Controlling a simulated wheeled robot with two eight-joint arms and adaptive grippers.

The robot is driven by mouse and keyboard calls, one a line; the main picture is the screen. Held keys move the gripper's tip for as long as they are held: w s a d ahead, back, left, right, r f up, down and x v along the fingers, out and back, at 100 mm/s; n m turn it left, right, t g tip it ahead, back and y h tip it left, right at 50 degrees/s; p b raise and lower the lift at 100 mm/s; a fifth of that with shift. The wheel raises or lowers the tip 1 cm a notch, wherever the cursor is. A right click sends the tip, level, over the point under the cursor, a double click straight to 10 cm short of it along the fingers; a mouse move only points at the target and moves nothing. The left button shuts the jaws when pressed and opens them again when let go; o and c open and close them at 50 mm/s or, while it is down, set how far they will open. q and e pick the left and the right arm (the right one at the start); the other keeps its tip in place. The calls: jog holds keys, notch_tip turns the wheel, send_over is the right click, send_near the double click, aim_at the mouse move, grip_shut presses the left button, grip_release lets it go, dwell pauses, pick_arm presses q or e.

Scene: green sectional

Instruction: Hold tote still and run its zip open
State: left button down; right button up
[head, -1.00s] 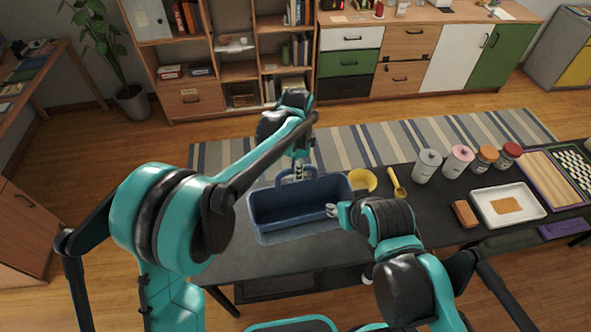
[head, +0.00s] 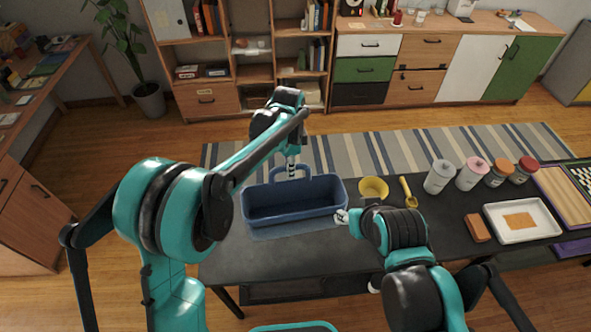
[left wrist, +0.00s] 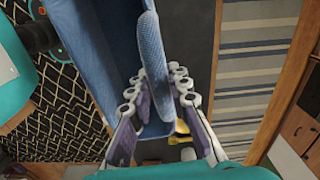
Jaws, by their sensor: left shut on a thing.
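The blue tote (head: 270,217) stands upright on the dark table, its top open to the inside. Its far handle loop (head: 274,181) rises at the back. My left gripper (head: 292,172) reaches over from behind and is shut on the tote at the far handle. In the left wrist view, its fingers (left wrist: 160,92) close on both sides of the blue handle (left wrist: 152,50). My right gripper (head: 342,216) is at the tote's front right corner; its fingers are too small to tell open or shut, or touching. I cannot make out the zip.
A yellow bowl (head: 373,188) and a yellow scoop (head: 408,192) lie right of the tote. Several jars (head: 470,174), a brown block (head: 477,228) and a white tray (head: 508,235) stand further right. The table (head: 290,258) is clear in front of the tote.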

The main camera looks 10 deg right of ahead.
pick_arm(q)
jog(key=shift+w+a, duration=0.45)
jog(key=shift+a, duration=0.35)
jog(key=shift+w+a, duration=0.5)
jog(key=shift+a, duration=0.3)
jog(key=shift+w+a, duration=0.45)
jog(key=shift+a, duration=0.35)
jog(key=shift+f, duration=0.15)
pick_arm(e)
jog(key=shift+f, duration=0.1)
pick_arm(q)
jog(key=shift+f+b, duration=3.75)
jog(key=shift+f, duration=1.5)
pick_arm(e)
notch_tip(320, 180, down, 7)
jog(key=shift+f, duration=0.1)
jog(key=shift+w, duration=0.1)
jog(key=n+g, duration=0.1)
jog(key=g, duration=0.6)
send_over(319, 225)
jog(key=w, duration=0.2)
notch_tip(319, 225, down, 7)
jog(key=f, duration=1.1)
jog(key=shift+s+d+f, duration=0.2)
jog(key=shift+d+f, duration=0.1)
